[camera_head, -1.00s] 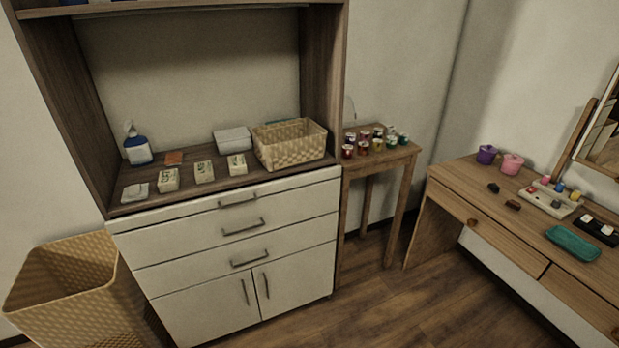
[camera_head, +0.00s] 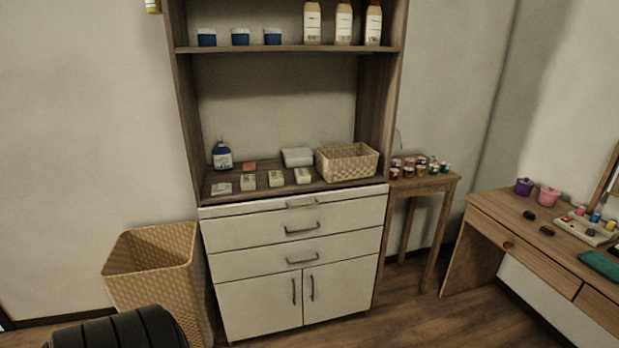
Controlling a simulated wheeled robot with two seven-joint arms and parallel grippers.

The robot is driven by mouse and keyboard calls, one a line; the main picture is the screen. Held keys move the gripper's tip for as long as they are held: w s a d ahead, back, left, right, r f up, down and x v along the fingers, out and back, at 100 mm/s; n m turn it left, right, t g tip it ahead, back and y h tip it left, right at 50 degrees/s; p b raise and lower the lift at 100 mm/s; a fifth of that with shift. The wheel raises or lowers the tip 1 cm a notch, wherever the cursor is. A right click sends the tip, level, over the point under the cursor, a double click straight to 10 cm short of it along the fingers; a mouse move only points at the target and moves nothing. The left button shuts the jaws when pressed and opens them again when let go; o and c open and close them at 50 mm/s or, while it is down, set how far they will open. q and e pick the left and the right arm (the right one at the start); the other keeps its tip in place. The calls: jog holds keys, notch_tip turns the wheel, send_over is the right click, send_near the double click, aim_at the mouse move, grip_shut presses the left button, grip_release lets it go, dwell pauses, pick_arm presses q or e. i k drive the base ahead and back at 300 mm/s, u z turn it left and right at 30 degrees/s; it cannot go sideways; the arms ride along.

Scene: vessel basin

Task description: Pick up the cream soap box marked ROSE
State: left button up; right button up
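Three small cream boxes stand in a row on the cabinet counter: a left box (camera_head: 248,181), a middle box (camera_head: 276,179) and a right box (camera_head: 303,176). Their dark markings are too small to read, so I cannot tell which one is marked ROSE. The boxes are apart from each other. Neither of my grippers is in view.
A woven basket (camera_head: 347,163) stands right of the boxes, with a white stack (camera_head: 297,156) and a blue bottle (camera_head: 222,156) behind. A shelf (camera_head: 290,49) overhangs the counter. A wicker bin (camera_head: 150,262) stands left of the cabinet, a side table (camera_head: 424,184) right.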

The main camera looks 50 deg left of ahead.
aim_at(302, 175)
jog(key=z, duration=0.15)
jog(key=i, duration=2.2)
jog(key=u, duration=1.55)
jog(key=i, duration=0.7)
jog(key=u, duration=0.65)
